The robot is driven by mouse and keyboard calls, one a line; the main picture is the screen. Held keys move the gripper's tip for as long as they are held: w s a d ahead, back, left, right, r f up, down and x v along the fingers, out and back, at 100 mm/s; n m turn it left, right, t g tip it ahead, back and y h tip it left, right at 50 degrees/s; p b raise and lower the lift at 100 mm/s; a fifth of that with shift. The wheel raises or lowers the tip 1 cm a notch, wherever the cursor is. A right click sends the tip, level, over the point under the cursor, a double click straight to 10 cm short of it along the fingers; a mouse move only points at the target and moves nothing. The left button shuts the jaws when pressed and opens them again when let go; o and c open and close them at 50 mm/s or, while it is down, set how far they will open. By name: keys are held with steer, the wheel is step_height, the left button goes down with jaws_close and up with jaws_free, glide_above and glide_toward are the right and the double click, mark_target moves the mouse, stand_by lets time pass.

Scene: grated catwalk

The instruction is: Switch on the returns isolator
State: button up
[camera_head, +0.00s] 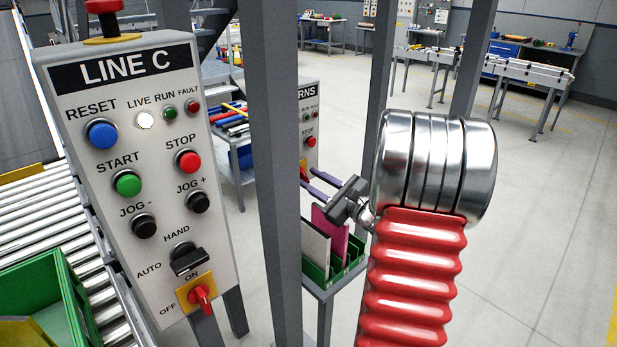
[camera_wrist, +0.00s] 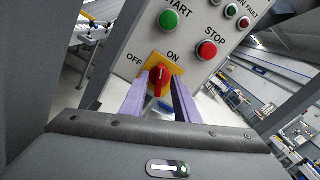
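The returns isolator is a red rotary handle (camera_wrist: 159,77) on a yellow plate (camera_wrist: 149,67) in the wrist view, with OFF at its left and ON above. The handle stands nearly upright in that picture; I cannot tell for sure which mark it points to. My gripper (camera_wrist: 158,86) is open, its two lavender fingers to either side of the handle with gaps showing. In the head view my gripper (camera_head: 318,184) reaches toward the returns panel (camera_head: 311,125), whose label shows only "RNS". A grey post hides the panel's left part.
The LINE C panel (camera_head: 135,150), with its own red isolator (camera_head: 202,296), stands at the near left. Grey posts (camera_head: 268,140) rise between it and my arm. A rack of upright plates (camera_head: 333,235) stands below my gripper. Open floor (camera_head: 540,200) lies to the right.

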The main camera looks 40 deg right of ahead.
mark_target(302, 175)
steer(key=shift+w, duration=1.4)
jaws_close()
